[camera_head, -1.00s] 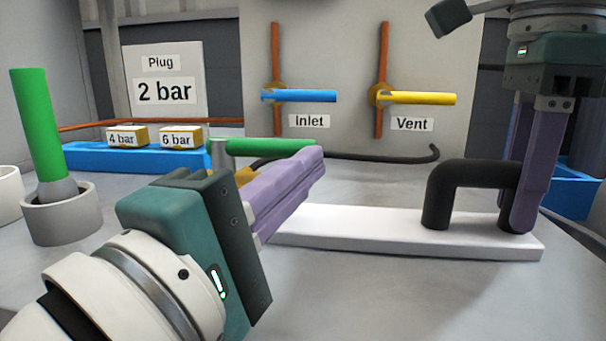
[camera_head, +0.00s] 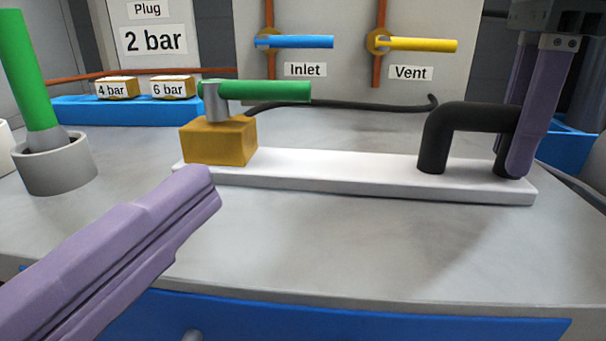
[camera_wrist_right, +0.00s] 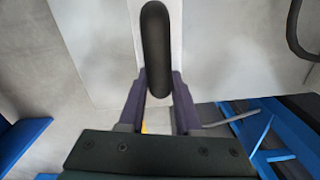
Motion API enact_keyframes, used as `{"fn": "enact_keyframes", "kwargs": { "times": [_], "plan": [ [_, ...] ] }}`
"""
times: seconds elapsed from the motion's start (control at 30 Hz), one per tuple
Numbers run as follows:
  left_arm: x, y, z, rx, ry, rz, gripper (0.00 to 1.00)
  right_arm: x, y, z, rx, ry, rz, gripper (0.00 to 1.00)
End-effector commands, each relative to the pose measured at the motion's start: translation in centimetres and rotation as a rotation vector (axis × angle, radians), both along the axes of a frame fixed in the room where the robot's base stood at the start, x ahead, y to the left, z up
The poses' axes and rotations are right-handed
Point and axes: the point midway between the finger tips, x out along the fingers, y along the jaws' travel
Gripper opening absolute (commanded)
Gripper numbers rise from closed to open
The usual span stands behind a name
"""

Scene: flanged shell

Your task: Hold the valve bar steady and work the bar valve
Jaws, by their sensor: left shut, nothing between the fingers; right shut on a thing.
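The white valve bar (camera_head: 340,172) lies flat on the grey table. A brass valve block (camera_head: 218,140) sits at its left end, with a green lever (camera_head: 262,91) on top that points right, roughly along the bar. A black arched handle (camera_head: 450,135) stands at the right end. My right gripper (camera_head: 512,160) is shut on the handle's right leg; the right wrist view shows the black handle (camera_wrist_right: 155,50) between its fingers (camera_wrist_right: 157,90). My left gripper (camera_head: 208,190) is shut and empty, in front of the valve block and apart from it in the picture.
A green rod stands tilted in a grey cup (camera_head: 55,165) at left. Behind are a blue tray (camera_head: 125,112) with 4 bar and 6 bar blocks, a Plug 2 bar sign (camera_head: 152,40), a blue Inlet lever (camera_head: 300,42) and a yellow Vent lever (camera_head: 420,45). The table front is clear.

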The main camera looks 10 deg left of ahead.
Motion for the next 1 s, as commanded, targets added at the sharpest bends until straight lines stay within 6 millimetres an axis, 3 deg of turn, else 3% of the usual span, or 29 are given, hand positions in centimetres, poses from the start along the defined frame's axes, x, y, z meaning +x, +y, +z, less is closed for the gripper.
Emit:
{"fn": "enact_keyframes", "kwargs": {
  "times": [0.27, 0.3, 0.57, 0.87, 1.0],
  "plan": [
    [0.0, 0.0, 0.0, 0.0, 0.0, 0.0, 0.0, 0.0, 0.0, -0.1, -0.001, 0.001, -0.003, 0.0],
    [0.0, 0.0, 0.0, 0.0, 0.0, 0.0, 0.0, 0.0, 0.0, -0.1, -0.001, 0.001, -0.004, 0.37],
    [0.0, 0.0, 0.0, 0.001, 0.0, 0.0, 0.0, 0.0, 0.0, 0.0, 0.0, 0.0, -0.002, 0.67],
    [0.0, 0.0, 0.1, 0.001, 0.0, 0.0, 0.0, 0.0, 0.0, 0.1, 0.0, 0.0, -0.001, 0.68],
    [0.0, 0.0, 1.0, 0.001, 0.0, 0.0, 0.0, 0.0, 0.0, 1.1, 0.0, 0.0, -0.001, 0.68]
  ]
}}
